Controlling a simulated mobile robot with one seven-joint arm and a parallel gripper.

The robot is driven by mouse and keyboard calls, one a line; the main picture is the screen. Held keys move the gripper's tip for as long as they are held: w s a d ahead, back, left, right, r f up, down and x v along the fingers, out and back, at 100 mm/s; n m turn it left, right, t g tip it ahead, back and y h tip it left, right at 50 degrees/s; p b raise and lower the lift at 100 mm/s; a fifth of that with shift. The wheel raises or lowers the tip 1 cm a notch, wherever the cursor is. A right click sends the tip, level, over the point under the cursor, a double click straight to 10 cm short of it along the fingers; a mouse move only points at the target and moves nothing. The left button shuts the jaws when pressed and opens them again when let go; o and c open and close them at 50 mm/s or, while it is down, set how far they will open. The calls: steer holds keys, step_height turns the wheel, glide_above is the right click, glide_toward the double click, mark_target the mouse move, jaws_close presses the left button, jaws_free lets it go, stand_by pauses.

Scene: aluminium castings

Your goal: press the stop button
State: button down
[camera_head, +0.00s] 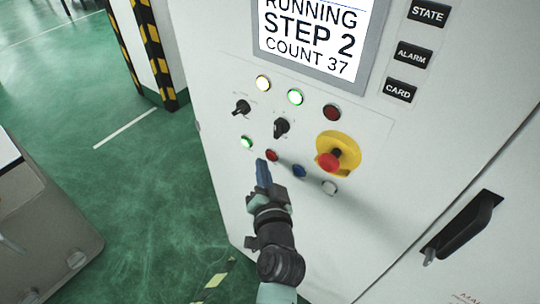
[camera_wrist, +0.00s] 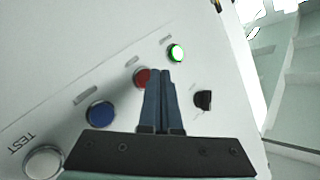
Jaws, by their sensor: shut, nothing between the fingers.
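A red push button (camera_head: 272,155) sits in the lower row of the white panel, between a lit green button (camera_head: 247,142) and a blue button (camera_head: 299,171). The red button also shows in the wrist view (camera_wrist: 141,77), its right side partly hidden behind my fingertips. Its label is too small to read. My gripper (camera_head: 261,161) is shut and empty, its blue fingers pointing at the panel close to the red button. I cannot tell if the tips touch anything. A red mushroom button (camera_head: 330,161) on a yellow base stands to the right.
A white button (camera_head: 329,187) ends the lower row. Two black rotary knobs (camera_head: 281,127) stick out above it. A screen (camera_head: 320,35) reads RUNNING, STEP 2, COUNT 37. A black door handle (camera_head: 465,228) is at lower right.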

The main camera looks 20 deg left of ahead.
steer(key=shift+w+d, duration=0.15)
steer(key=shift+w, duration=0.25)
steer(key=shift+w+d+b, duration=0.2)
steer(key=shift+w+b, duration=0.2)
steer(key=shift+b, duration=0.15)
stand_by(0.7)
steer(key=shift+s, duration=0.1)
steer(key=shift+s+a, duration=0.3)
steer(key=shift+s, duration=0.4)
steer(key=shift+s+a+p, duration=0.3)
steer(key=shift+s+p, duration=0.05)
steer(key=shift+s, duration=0.45)
steer(key=shift+s+a+p, duration=0.3)
steer(key=shift+s, duration=0.45)
steer(key=shift+s+a+p, duration=0.3)
steer(key=shift+s+p, duration=0.05)
steer(key=shift+s, duration=0.45)
